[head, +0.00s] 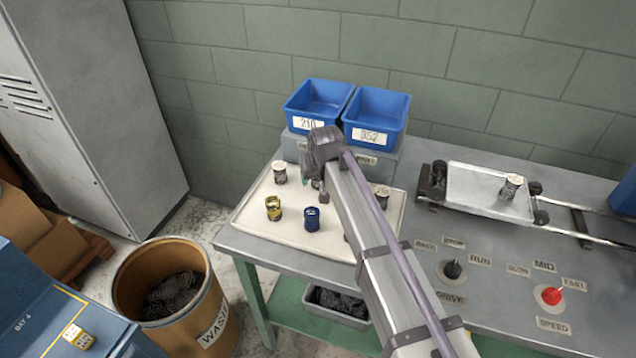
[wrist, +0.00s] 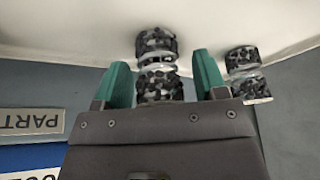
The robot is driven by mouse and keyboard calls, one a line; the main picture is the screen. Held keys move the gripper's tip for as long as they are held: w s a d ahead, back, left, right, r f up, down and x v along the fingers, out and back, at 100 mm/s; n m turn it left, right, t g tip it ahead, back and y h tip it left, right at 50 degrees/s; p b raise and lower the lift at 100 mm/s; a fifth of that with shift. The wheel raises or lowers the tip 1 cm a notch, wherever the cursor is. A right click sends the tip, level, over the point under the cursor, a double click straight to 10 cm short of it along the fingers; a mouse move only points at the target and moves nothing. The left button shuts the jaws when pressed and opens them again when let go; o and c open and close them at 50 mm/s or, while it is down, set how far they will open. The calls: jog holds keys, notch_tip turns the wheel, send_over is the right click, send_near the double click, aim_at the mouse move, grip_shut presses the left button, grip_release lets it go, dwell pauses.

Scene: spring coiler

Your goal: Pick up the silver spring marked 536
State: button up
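My gripper (wrist: 164,72) is open, with its two green fingers on either side of a mottled black-and-silver spring (wrist: 157,62) that has a pale band. Small gaps show beside the spring, and no number can be read on it. In the head view my gripper hangs over the white tray (head: 250,218), its fingers mostly hidden. A silver spring (head: 316,184) shows partly beneath it. Other silver springs stand on the tray at the left (head: 280,172) and right of my arm (head: 382,194). I cannot make out which is marked 536.
A yellow spring (head: 273,208) and a blue spring (head: 312,219) stand near the tray's front. Blue bins labelled 210 (head: 318,100) and 352 (head: 376,116) stand behind. Another silver spring (head: 512,187) stands on a cart (head: 470,185) at right. A waste drum (head: 190,290) is front left.

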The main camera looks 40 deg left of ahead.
jog(key=c, duration=0.9)
jog(key=shift+c, duration=0.2)
